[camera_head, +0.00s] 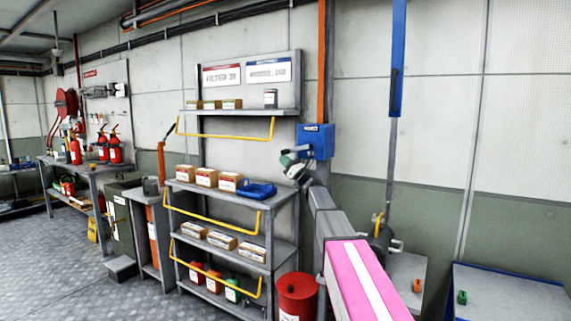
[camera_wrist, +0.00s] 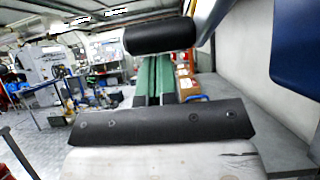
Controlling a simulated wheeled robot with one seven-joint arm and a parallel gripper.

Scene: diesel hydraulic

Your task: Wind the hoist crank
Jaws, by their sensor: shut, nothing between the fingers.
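The blue hoist box (camera_head: 318,141), with a small label on top, is on the wall post right of the shelf rack. Its blue side fills the upper right of the wrist view (camera_wrist: 290,45). A black cylindrical grip (camera_wrist: 160,39), apparently the crank handle, lies across the picture beyond my gripper fingers, joined to a grey piece at its right. My gripper (camera_head: 287,159) is just left of and below the box. Its green fingers (camera_wrist: 152,75) are together with nothing between them. The grip hides the fingertips' far end; I cannot tell whether they touch it.
The shelf rack (camera_head: 214,190) with cartons and a blue tray (camera_head: 257,190) stands left of my arm. A red drum (camera_head: 296,296) is below. A blue vertical bar (camera_head: 397,60) hangs at the right. The floor (camera_head: 60,265) at left is clear.

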